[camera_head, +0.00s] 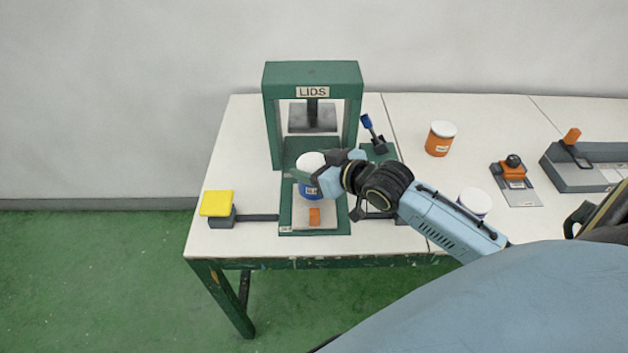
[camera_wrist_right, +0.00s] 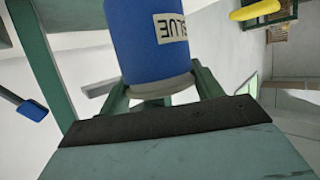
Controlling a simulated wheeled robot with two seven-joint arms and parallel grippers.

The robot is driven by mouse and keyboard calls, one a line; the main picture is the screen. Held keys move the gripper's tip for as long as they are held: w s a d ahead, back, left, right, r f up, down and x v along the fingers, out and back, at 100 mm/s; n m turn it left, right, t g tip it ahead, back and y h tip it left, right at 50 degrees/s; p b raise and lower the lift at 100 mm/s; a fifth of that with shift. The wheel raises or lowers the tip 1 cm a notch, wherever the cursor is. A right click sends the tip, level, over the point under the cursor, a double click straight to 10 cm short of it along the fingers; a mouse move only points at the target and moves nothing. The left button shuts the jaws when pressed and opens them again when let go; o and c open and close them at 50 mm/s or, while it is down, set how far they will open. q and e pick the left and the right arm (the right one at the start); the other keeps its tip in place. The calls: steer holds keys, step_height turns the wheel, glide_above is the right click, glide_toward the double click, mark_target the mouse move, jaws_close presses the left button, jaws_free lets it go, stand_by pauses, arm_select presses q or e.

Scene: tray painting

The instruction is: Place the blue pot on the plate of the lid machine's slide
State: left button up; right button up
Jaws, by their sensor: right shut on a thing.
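The blue pot (camera_head: 309,190) with a white lid is at the slide of the green lid machine (camera_head: 269,112), in front of its frame. My right gripper (camera_head: 314,176) is shut on the pot from the right. The pot shows close up in the right wrist view (camera_wrist_right: 152,38), with its label upside down there. The slide's pale plate (camera_head: 327,215) lies under and in front of the pot, with an orange block on it. I cannot tell whether the pot touches the plate. My left gripper is not in view.
A yellow pad (camera_head: 216,203) on a dark block stands left of the slide. A blue-tipped lever (camera_head: 367,122) stands right of the machine. An orange pot (camera_head: 440,139), a white-lidded pot (camera_head: 474,201) and a grey device (camera_head: 585,172) are further right. The table's front edge is close to the slide.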

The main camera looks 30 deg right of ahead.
mark_target(307, 192)
steer(key=shift+f, duration=0.35)
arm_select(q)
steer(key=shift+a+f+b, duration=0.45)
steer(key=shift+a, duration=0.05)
arm_select(e)
steer(key=shift+f, duration=1.45)
steer(key=shift+f, duration=0.15)
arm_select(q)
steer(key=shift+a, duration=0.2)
arm_select(e)
steer(key=o, duration=1.2)
steer(key=shift+o, duration=0.2)
